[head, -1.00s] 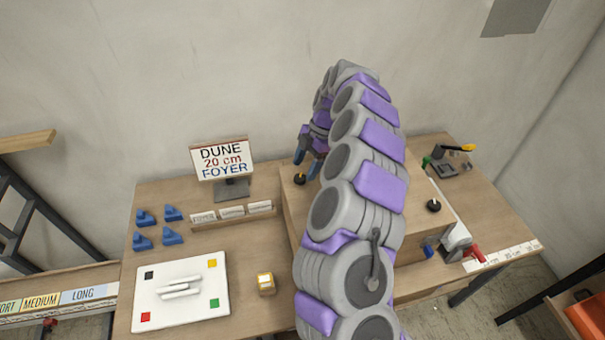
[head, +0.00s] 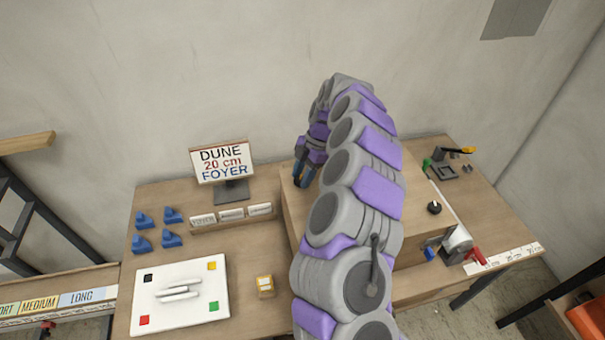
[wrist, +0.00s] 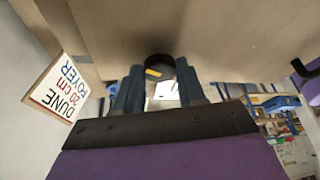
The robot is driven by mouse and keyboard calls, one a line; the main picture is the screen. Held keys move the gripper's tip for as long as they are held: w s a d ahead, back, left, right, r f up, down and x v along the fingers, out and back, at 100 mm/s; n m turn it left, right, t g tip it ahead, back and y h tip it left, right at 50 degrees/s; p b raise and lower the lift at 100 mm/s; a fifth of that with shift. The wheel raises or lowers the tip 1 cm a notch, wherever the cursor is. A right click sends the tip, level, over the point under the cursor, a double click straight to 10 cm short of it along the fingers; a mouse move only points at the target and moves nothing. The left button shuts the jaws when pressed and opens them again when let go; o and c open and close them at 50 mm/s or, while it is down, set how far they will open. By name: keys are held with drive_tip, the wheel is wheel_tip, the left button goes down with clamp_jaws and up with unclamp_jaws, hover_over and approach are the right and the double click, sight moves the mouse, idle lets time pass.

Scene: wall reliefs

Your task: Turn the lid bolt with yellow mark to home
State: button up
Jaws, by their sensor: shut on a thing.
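My gripper (head: 304,176) points down at the left part of the wooden box lid (head: 415,188). In the wrist view, my gripper (wrist: 160,72) has its two blue-grey fingers on either side of a black round lid bolt (wrist: 158,62) and is shut on it. A yellow mark (wrist: 153,72) shows on this bolt. In the head view the fingers hide the bolt. A second black bolt (head: 434,207) with a pale mark stands on the right part of the lid, apart from my gripper. I cannot make out a home mark.
A sign reading DUNE 20 cm FOYER (head: 222,162) stands left of the box. A white board (head: 195,310), blue pieces (head: 142,243) and a small yellowish block (head: 265,286) lie on the table at left. A red-handled clamp (head: 460,245) sits at the box's right.

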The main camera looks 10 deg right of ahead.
drive_tip(key=c, duration=0.3)
drive_tip(key=shift+r+m, duration=0.1)
drive_tip(key=shift+m, duration=0.2)
